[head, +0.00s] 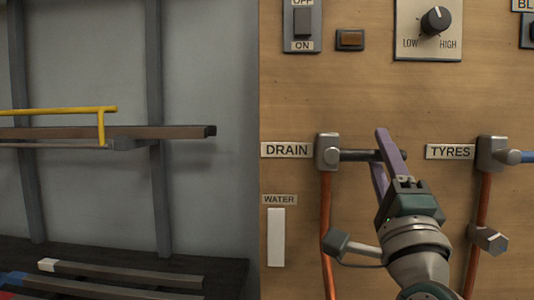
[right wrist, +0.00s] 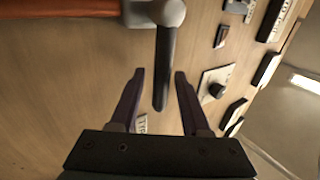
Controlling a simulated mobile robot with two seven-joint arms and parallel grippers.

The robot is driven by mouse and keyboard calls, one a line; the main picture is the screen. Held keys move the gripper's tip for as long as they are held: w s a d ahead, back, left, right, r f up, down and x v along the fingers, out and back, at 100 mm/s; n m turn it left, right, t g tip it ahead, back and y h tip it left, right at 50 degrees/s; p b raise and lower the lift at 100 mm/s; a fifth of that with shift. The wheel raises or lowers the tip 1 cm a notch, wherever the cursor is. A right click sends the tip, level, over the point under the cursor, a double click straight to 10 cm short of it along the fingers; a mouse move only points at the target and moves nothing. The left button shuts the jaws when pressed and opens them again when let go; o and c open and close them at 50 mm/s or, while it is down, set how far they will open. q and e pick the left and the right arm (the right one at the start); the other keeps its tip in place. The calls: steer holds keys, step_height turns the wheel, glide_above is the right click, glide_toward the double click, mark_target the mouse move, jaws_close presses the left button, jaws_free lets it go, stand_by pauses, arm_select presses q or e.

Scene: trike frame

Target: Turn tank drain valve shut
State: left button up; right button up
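The drain valve (head: 328,152) is a grey block beside the DRAIN label (head: 287,150) on the wooden panel. Its dark lever (head: 355,156) points right, level and across the upright orange pipe (head: 326,215). My right gripper (head: 379,148) is at the lever's free end, with purple fingers. In the right wrist view, the dark lever (right wrist: 164,75) reaches between the fingertips of the gripper (right wrist: 159,73), with gaps on both sides. The gripper is open. My left gripper is not in view.
A grey fitting (head: 340,243) sits below the drain valve. A switch (head: 302,22) and a LOW–HIGH knob (head: 435,20) are above. A rack with bars (head: 130,132) stands left.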

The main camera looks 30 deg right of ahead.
steer(key=shift+o, duration=0.2)
steer(key=b+v, duration=0.2)
steer(key=v, duration=0.8)
steer(key=shift+b, duration=0.35)
steer(key=shift+r, duration=0.1)
